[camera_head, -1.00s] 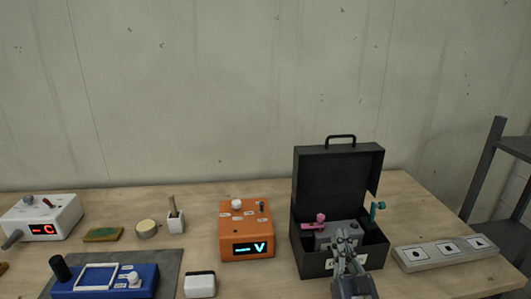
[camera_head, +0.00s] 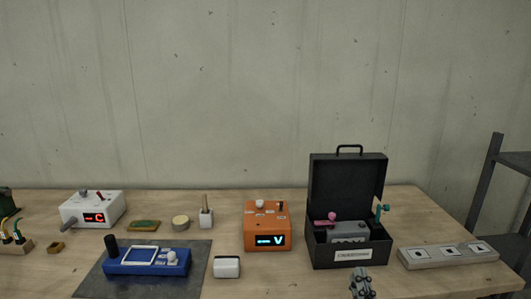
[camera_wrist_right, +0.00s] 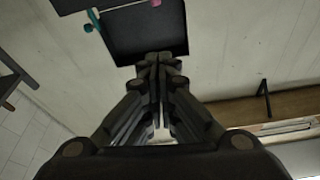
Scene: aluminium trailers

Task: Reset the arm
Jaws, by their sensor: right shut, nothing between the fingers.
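My right gripper (camera_head: 361,283) is at the bottom of the head view, in front of the open black case and below its label. In the right wrist view the gripper (camera_wrist_right: 160,62) has its fingers together with nothing between them. The black case (camera_head: 317,251) stands on the table with its lid up. Inside it are a grey block (camera_head: 347,230) and a pink-handled part (camera_head: 326,218); a teal-handled part (camera_head: 381,211) is at its right side. The case also shows in the right wrist view (camera_wrist_right: 135,38). My left gripper is not in view.
On the wooden table (camera_head: 300,284) stand an orange voltage box (camera_head: 267,238), a white box with a red display (camera_head: 92,209), a blue device (camera_head: 145,264) on a grey mat (camera_head: 93,284), and a small white block (camera_head: 226,267). A grey panel (camera_head: 447,254) lies right of the case. Dark shelving (camera_head: 484,185) stands far right.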

